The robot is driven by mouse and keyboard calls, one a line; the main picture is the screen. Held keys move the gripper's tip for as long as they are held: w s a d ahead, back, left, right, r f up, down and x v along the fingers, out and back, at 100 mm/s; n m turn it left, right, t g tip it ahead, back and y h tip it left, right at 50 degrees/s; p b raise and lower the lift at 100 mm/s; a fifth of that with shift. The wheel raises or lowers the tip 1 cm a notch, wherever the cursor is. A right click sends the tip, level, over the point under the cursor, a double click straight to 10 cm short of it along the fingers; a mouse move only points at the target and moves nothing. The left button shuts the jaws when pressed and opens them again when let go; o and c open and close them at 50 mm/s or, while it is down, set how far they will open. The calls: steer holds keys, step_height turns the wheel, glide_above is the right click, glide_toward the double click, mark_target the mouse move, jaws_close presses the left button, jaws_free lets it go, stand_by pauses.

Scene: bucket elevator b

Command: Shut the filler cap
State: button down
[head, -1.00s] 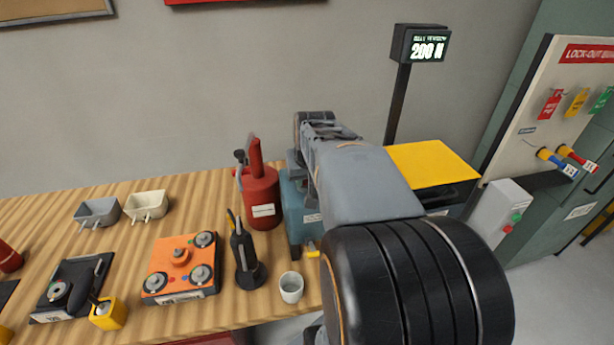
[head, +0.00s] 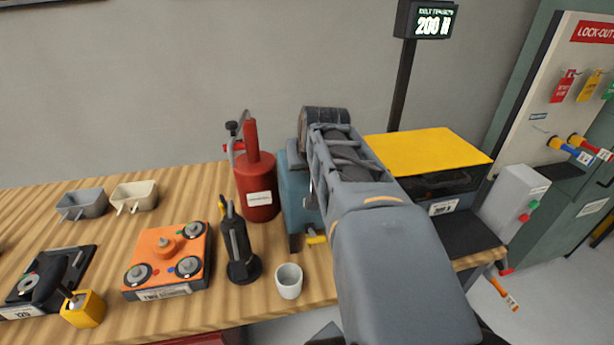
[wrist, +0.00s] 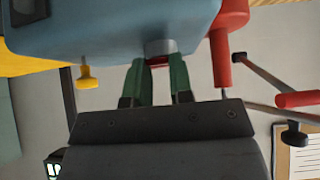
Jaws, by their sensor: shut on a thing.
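The blue tank (head: 298,205) stands on the bench, partly hidden behind my arm in the head view. Its body fills the top of the wrist view (wrist: 110,28), which appears upside down. A short grey filler neck (wrist: 160,47) sticks out of the tank, with a small dark red piece at it, seemingly the filler cap (wrist: 158,62). My gripper's green fingers (wrist: 162,72) are on both sides of this piece and closed on it. The fingers hide much of it, so I cannot tell how far the cap is turned or seated. My arm hides the gripper in the head view.
A red can (head: 256,182) with a spout and lever stands close beside the tank. A black oiler (head: 238,250), a white cup (head: 289,281) and an orange box (head: 168,262) are nearby. A yellow-topped unit (head: 425,152) is to the right. A yellow knob (wrist: 88,78) juts from the tank.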

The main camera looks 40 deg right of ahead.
steer(key=shift+s+f+t+b, duration=0.1)
steer(key=shift+f+t+b, duration=0.3)
steer(key=shift+b, duration=0.3)
steer(key=shift+r, duration=0.2)
steer(key=c, duration=1)
jaws_free()
